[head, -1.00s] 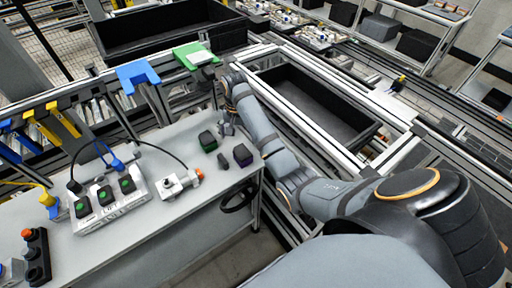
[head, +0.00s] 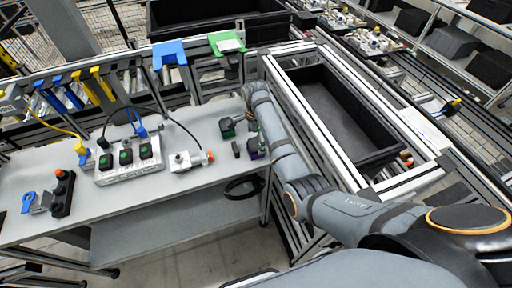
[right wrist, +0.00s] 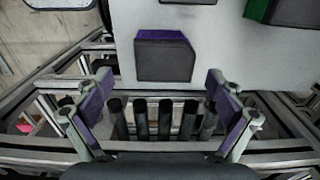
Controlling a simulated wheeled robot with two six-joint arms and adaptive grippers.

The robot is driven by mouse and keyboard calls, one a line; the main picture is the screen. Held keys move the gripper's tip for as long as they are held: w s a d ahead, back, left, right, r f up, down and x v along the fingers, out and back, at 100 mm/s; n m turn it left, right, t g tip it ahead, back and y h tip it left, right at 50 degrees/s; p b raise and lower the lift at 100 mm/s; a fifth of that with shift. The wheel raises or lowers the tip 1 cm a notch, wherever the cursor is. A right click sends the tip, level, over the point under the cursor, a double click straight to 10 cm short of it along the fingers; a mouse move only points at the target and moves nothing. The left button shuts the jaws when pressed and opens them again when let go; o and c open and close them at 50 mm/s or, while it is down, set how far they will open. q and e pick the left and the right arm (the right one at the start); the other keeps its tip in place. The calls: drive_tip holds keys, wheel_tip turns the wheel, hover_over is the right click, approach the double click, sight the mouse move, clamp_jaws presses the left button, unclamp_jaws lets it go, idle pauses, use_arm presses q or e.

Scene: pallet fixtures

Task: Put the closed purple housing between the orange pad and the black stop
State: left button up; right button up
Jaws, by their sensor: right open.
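The purple housing (head: 255,147) sits near the right end of the grey table, partly hidden by my right arm. In the right wrist view the housing (right wrist: 165,58) looks like a closed dark block with a purple top edge, just ahead of the fingertips and not gripped. My right gripper (right wrist: 160,82) is open and empty, with purple-padded fingers on both sides. It also shows small in the head view (head: 251,120). A pale fixture (head: 183,162) with an orange end (head: 209,155) stands left of the housing. I cannot clearly make out the black stop. My left gripper is not seen.
A green-topped housing (head: 228,127) and a small dark piece (head: 236,149) stand close to the purple one. A white box with green-lit sockets (head: 127,172) and a black button box (head: 62,193) are farther left. A large black bin (head: 335,112) lies right of the table.

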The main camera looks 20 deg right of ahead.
sight(254, 144)
drive_tip(key=f, duration=0.1)
drive_tip(key=f+p, duration=0.1)
drive_tip(key=f, duration=0.2)
drive_tip(key=shift+w+a+f, duration=0.3)
drive_tip(key=shift+a+f, duration=0.05)
drive_tip(key=shift+d+f, duration=0.1)
drive_tip(key=shift+f, duration=0.1)
drive_tip(key=c, duration=1.4)
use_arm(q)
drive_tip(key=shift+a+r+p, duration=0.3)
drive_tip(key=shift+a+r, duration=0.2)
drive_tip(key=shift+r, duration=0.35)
use_arm(e)
drive_tip(key=shift+r, duration=0.15)
drive_tip(key=shift+c, duration=0.2)
